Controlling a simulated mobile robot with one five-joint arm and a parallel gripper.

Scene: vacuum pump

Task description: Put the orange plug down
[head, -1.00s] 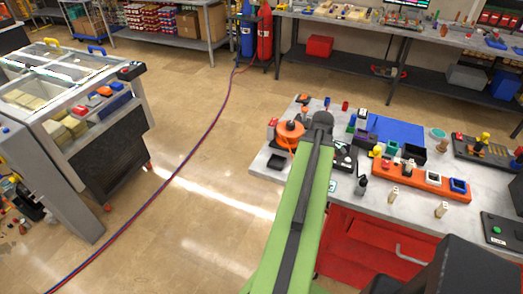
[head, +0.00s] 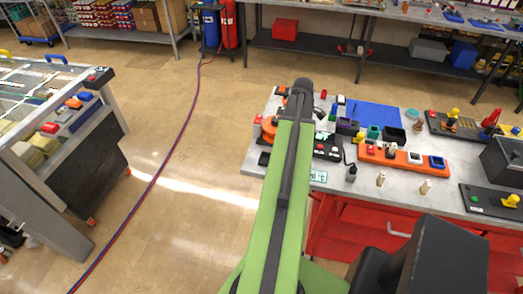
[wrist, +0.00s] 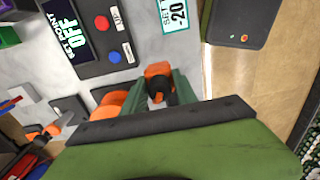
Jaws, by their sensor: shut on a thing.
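The orange plug (wrist: 157,70), with a dark part at its near side, is between the green fingers of my gripper (wrist: 160,88) in the wrist view. My gripper is shut on it, above the grey workbench (wrist: 135,90). I cannot tell whether the plug touches the bench top. In the head view my green arm reaches over the left end of the workbench (head: 255,165), and the arm hides the fingers and the plug.
A black control box (wrist: 95,35) with an OFF display is close to the gripper. An orange round thing (wrist: 108,105) lies beside the fingers. A dark tray (wrist: 235,20) is near the bench edge. A blue mat (head: 375,115) and an orange block with sockets (head: 400,158) are farther right.

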